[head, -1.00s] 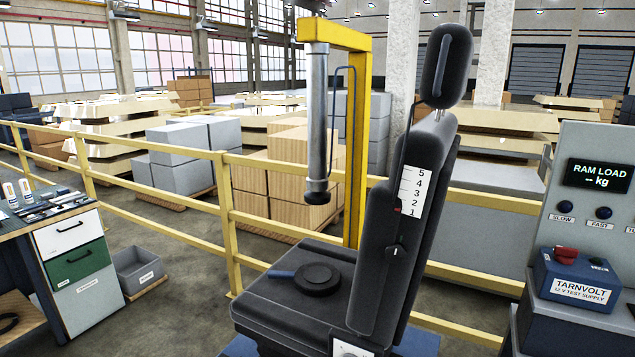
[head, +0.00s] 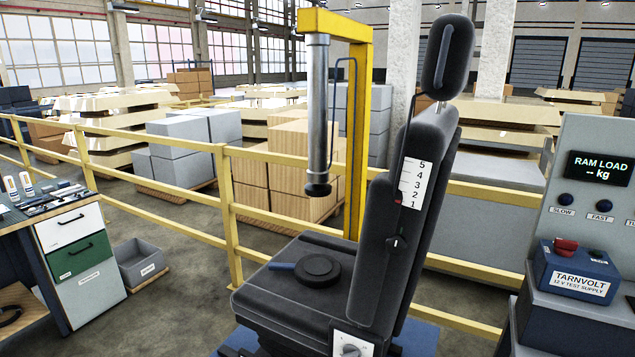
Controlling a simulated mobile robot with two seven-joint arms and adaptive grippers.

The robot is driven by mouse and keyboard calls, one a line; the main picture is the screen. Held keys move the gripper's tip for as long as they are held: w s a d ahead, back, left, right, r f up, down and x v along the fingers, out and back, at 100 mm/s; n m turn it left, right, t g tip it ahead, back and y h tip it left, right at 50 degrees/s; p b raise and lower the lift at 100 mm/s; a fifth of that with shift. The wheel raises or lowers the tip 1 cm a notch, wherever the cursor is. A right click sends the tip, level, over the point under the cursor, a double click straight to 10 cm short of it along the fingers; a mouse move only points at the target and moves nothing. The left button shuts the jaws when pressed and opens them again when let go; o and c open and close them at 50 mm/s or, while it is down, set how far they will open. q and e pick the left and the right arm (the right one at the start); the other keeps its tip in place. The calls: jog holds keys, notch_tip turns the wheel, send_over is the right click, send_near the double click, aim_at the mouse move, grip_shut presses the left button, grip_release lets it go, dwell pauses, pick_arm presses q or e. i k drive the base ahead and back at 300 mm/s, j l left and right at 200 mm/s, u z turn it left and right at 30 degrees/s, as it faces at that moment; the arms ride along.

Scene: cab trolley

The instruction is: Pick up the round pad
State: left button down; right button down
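The round pad (head: 317,269) is a dark, flat disc with a raised rim. It lies on the black seat cushion (head: 285,300) of a cab seat, and a short blue handle (head: 282,266) sticks out from its left side. The metal ram (head: 318,120) hangs above the seat from a yellow frame (head: 361,150), its dark foot apart from the pad. Neither of my grippers shows in the head view.
The seat backrest (head: 402,230) stands right of the pad. A yellow railing (head: 226,205) runs behind the seat. A control console (head: 600,215) with a blue test supply (head: 573,275) is at the right. A workbench (head: 80,270) and grey bin (head: 140,262) are at the left.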

aim_at(316, 271)
jog(key=j+z, duration=0.1)
jog(key=z, duration=0.4)
jog(key=j+z, duration=0.3)
jog(key=j, duration=0.2)
jog(key=j+z, duration=0.3)
jog(key=j, duration=0.15)
jog(key=k+j+z, duration=0.2)
jog(key=j, duration=0.8)
jog(key=i, duration=0.1)
